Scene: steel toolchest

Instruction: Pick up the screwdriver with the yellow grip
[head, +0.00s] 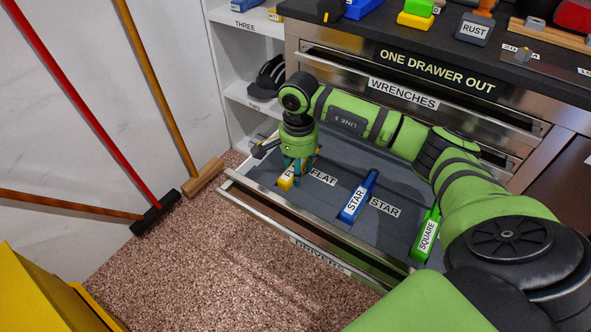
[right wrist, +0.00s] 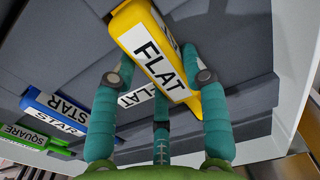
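The screwdriver with the yellow grip, labelled FLAT (head: 285,183), lies in the open drawer (head: 330,218) at its left end. My right gripper (head: 297,181) points down over it and hides part of it. In the right wrist view the yellow grip (right wrist: 155,50) lies between the teal fingers of my right gripper (right wrist: 163,75). The fingers are spread, one on each side of the grip; whether either touches it I cannot tell. My left gripper is not in view.
The drawer also holds a blue STAR grip (head: 359,197) and a green SQUARE grip (head: 426,235). The WRENCHES drawer (head: 470,108) above looks shut. Brooms (head: 155,215) lean at the left, beside white shelves (head: 245,55). A yellow object (head: 35,290) stands front left.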

